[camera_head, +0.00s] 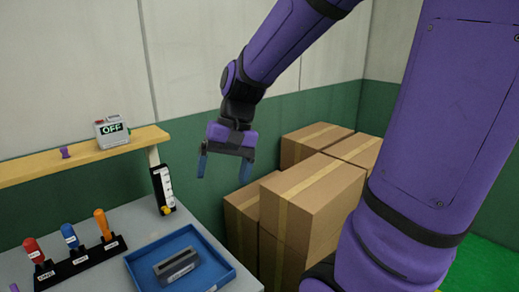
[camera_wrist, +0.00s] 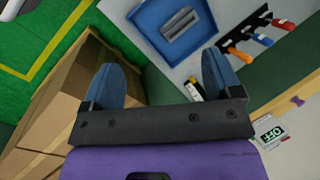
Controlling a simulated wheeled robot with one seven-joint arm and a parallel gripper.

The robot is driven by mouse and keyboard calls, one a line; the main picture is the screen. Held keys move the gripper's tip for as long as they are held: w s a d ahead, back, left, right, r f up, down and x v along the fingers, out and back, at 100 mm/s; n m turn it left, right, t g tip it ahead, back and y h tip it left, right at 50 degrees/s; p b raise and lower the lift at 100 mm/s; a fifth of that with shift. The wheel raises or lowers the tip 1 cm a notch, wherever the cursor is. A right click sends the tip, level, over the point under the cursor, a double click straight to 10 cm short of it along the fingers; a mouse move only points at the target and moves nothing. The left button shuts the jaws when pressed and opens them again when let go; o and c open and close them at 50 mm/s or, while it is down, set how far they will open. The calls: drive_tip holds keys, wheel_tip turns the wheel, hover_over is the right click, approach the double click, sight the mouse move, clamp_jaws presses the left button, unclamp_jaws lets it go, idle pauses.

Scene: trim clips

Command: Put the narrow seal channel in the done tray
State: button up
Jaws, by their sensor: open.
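A blue tray (camera_head: 215,252) sits at the front right of the grey table in the head view. It also shows at the top of the wrist view (camera_wrist: 143,20). One grey channel-shaped piece (camera_head: 178,266) lies inside the tray, apart from its walls; it shows in the wrist view too (camera_wrist: 178,22). I cannot tell whether this piece is the narrow seal channel or whether this is the done tray. My gripper (camera_head: 223,171) is open and empty, up in the air to the right of the table. Its blue fingers (camera_wrist: 168,85) are spread, with nothing between them.
Cardboard boxes (camera_head: 312,195) are stacked right of the table, below my gripper. A rack (camera_head: 82,262) holds red, blue and orange-handled tools. A black-and-white holder (camera_head: 163,188) stands behind the tray. A wooden shelf (camera_head: 85,160) carries an "OFF" box (camera_head: 112,132) and a small purple piece (camera_head: 65,152).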

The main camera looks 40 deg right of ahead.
drive_tip(key=s+d+r+n+t+h, duration=0.1)
drive_tip(key=s+r+n+t+h, duration=0.3)
drive_tip(key=s+r, duration=0.3)
drive_tip(key=shift+s+r+n+t, duration=0.3)
drive_tip(key=shift+s+n+t, duration=0.35)
drive_tip(key=shift+s, duration=0.75)
